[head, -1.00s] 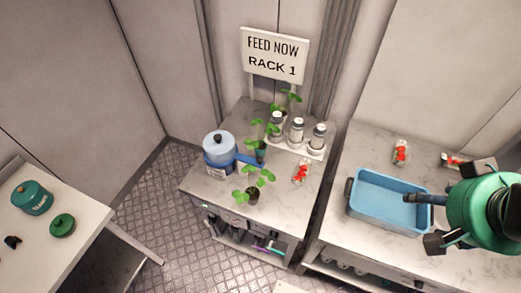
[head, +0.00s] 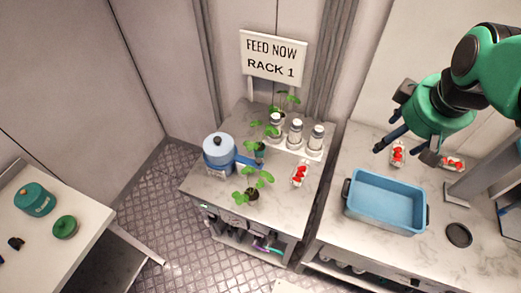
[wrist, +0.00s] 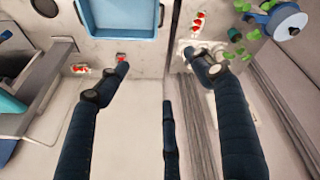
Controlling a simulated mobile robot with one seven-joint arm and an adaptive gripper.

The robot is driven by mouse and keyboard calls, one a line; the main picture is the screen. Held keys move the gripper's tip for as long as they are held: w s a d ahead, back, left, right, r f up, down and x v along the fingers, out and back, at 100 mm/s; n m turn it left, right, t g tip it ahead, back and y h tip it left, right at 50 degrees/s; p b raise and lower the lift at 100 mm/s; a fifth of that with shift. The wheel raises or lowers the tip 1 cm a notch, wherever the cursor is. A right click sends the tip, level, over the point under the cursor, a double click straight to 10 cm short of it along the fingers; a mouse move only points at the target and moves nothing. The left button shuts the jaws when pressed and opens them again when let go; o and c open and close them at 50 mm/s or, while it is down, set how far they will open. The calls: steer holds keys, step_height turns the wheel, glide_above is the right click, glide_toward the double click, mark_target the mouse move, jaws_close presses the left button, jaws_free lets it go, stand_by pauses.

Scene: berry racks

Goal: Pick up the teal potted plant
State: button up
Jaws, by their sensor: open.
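The teal potted plant (head: 260,153) stands on the grey marble cart under the sign in the head view, its green leaves rising above a small teal pot. My gripper (head: 412,148) is open and empty over the right counter, well to the right of the teal plant. In the wrist view my gripper's fingers (wrist: 157,56) are spread; leaves show at the upper right, but I cannot tell which plant each belongs to.
White-lidded bottles (head: 295,134) stand in a rack behind the plants, near a strawberry punnet (head: 299,174). A blue tray (head: 347,215) sits on the right counter. Floor between is clear.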

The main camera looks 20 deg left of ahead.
steer(key=w+a+f+n+g+p, duration=0.1)
steer(key=w+a+f+n, duration=0.2)
steer(key=w+a+n, duration=0.45)
steer(key=n+g+p, duration=0.3)
steer(key=n+p, duration=0.1)
steer(key=n, duration=1.3)
glide_above(260, 146)
step_height(260, 146, down, 28)
steer(key=shift+a+f+h, duration=0.1)
steer(key=shift+a+h, duration=0.05)
steer(key=shift+h, duration=0.25)
steer(key=shift+f, duration=4.3)
steer(key=shift+f, duration=2.65)
